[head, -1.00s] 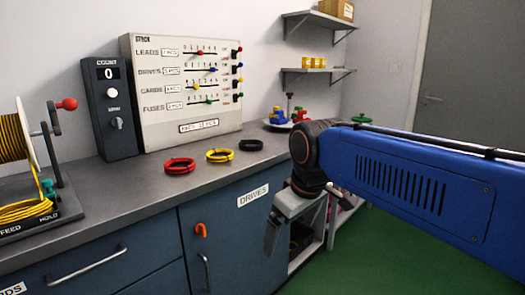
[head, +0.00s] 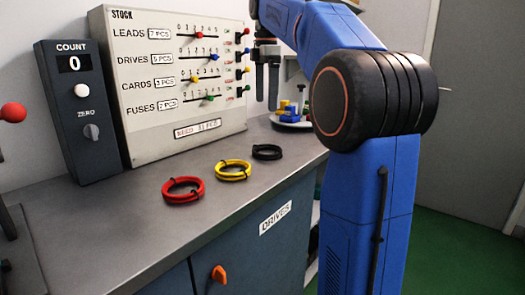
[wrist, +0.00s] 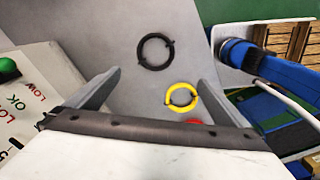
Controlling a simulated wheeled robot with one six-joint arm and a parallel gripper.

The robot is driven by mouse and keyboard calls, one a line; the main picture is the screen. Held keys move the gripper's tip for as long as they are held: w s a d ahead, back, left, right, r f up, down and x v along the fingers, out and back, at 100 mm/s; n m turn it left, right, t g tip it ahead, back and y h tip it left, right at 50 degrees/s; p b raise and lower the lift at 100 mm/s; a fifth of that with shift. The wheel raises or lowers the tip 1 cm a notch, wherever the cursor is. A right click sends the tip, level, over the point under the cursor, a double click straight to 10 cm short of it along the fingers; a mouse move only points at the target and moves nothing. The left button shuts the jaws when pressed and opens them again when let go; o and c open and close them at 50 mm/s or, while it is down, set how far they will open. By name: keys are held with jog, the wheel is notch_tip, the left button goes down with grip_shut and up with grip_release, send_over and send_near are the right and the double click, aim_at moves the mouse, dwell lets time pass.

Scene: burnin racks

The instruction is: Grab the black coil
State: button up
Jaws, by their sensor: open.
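The black coil (head: 267,152) lies flat on the grey counter, the farthest of three coils in a row. In the wrist view the black coil (wrist: 155,51) is beyond the fingertips, roughly centred between them, with bare counter around it. My gripper (head: 267,105) points down above the counter near the stock panel's right edge.
A yellow coil (head: 233,170) and a red coil (head: 183,190) lie nearer on the counter. The stock panel (head: 150,75) and count box (head: 78,110) stand at the back. A plate with coloured blocks (head: 290,118) is beyond the black coil.

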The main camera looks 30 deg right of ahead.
jog(key=w+d, duration=0.1)
jog(key=w, duration=0.1)
send_near(265, 145)
jog(key=shift+n, duration=0.3)
jog(key=s+a+f, duration=0.2)
jog(key=s+f, duration=0.1)
jog(key=shift+s, duration=0.1)
jog(key=shift+s+a+f, duration=0.1)
jog(key=shift+a+f, duration=0.05)
jog(key=shift+f, duration=2.55)
jog(key=shift+c, duration=0.6)
jog(key=c, duration=1)
